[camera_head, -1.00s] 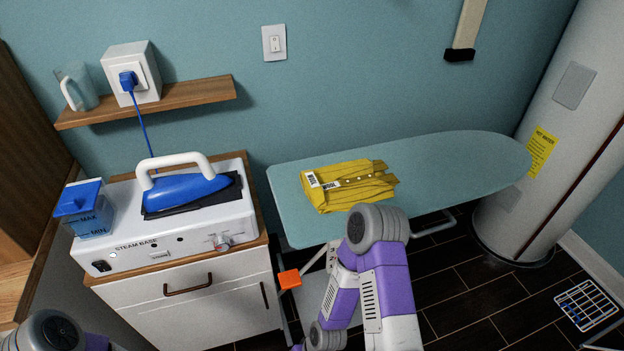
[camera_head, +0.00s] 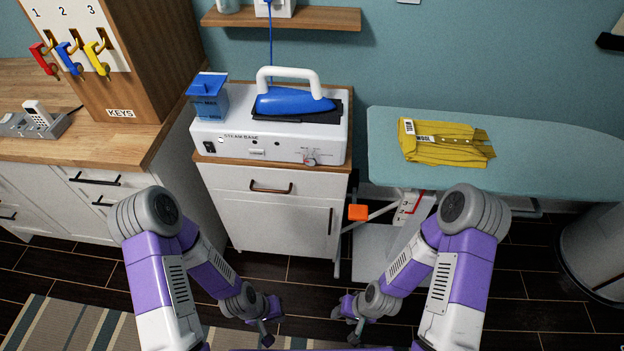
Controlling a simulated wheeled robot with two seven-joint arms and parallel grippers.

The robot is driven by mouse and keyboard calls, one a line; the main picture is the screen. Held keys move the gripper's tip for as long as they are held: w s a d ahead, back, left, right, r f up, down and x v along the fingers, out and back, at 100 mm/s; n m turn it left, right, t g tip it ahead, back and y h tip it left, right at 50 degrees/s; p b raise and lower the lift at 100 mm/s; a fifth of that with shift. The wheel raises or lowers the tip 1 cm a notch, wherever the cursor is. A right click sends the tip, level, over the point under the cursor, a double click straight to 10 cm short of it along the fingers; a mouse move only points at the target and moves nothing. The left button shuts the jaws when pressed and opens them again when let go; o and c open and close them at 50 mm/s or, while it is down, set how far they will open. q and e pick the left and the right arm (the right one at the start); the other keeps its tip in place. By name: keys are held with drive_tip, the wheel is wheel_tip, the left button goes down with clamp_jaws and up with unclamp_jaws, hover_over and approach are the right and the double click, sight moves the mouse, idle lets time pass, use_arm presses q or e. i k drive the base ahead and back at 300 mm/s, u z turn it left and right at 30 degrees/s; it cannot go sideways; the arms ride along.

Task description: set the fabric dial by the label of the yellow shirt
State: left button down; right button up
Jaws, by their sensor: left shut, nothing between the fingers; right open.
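The yellow shirt (camera_head: 455,149) lies folded on the ironing board. My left gripper (camera_head: 266,331) is shut and empty, low in front of the cabinet. My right gripper (camera_head: 350,328) is open and empty, low and to the right of the left one. Both are well apart from the dial and the shirt.
A blue iron (camera_head: 290,101) rests on the steam base beside a blue water tank (camera_head: 208,102). The base stands on a white cabinet (camera_head: 265,210). The ironing board (camera_head: 555,160) is at right, with an orange piece (camera_head: 358,212) near its legs. A key rack (camera_head: 75,40) is at left.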

sight(310, 158)
drive_tip(key=z, duration=0.7)
drive_tip(key=k, duration=0.1)
drive_tip(key=u, duration=1.5)
drive_tip(key=i, duration=0.45)
drive_tip(key=z, duration=1)
